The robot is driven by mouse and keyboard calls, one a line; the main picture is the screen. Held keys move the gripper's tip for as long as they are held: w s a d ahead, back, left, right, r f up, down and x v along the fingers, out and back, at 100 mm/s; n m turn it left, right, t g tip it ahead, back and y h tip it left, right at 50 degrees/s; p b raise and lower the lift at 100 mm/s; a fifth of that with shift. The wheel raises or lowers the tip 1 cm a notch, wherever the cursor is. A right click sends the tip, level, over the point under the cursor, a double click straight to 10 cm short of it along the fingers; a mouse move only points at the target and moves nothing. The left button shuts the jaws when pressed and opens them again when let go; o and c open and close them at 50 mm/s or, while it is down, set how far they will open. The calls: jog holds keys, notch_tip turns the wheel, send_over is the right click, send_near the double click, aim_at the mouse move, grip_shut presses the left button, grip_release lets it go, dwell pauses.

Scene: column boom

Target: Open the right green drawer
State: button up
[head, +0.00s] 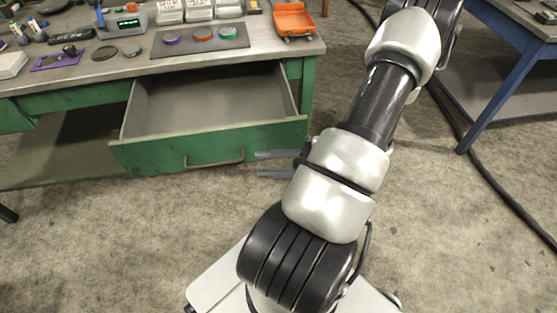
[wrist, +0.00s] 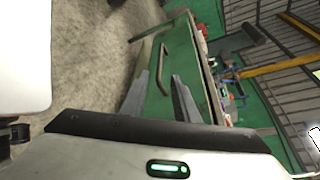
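The right green drawer (head: 160,154) is pulled well out from the bench in the head view, and its grey interior looks empty. Its brown bar handle (head: 213,160) is on the green front. In the head view a gap separates fingertips and handle. My arm hides the gripper's body.
The grey benchtop (head: 100,72) above carries a dark mat with coloured discs, an orange tray (head: 294,20) and small devices. A blue-legged table (head: 500,85) stands at right. A black cable (head: 490,180) crosses the floor there. Floor before the drawer is clear.

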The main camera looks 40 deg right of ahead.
jog(key=shift+v, duration=1.35)
